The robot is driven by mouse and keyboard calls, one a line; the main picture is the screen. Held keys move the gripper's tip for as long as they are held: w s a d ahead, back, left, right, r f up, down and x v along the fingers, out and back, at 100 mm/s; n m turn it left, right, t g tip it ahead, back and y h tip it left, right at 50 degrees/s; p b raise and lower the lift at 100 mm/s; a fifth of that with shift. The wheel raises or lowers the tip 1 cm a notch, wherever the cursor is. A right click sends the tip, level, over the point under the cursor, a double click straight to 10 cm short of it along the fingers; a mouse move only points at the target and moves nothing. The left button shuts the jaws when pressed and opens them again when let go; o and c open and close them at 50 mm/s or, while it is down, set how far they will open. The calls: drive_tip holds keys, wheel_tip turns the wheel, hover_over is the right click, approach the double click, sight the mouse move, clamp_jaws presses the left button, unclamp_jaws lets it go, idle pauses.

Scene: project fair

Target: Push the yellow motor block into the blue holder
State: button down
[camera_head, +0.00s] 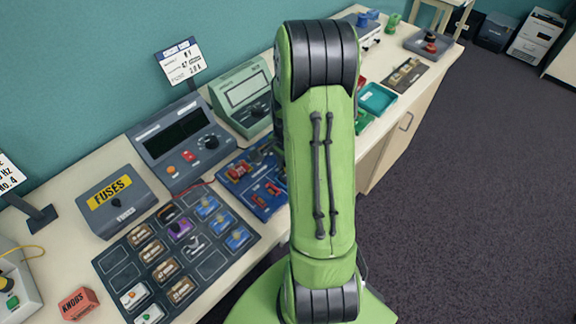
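I cannot make out a yellow motor block in this view. A blue board (238,190) with red parts lies on the bench just left of my green arm, which covers its right side. I cannot tell whether the blue holder is on this board. My gripper is out of view; only my arm's upper links show, down the middle of the picture, hiding part of the bench.
A dark tray board (211,264) with several small modules lies at front left. A fuses box (113,202), a grey meter (178,142) and a green meter (243,97) stand along the wall. A teal tray (377,99) is right of my arm. Dark floor is clear at right.

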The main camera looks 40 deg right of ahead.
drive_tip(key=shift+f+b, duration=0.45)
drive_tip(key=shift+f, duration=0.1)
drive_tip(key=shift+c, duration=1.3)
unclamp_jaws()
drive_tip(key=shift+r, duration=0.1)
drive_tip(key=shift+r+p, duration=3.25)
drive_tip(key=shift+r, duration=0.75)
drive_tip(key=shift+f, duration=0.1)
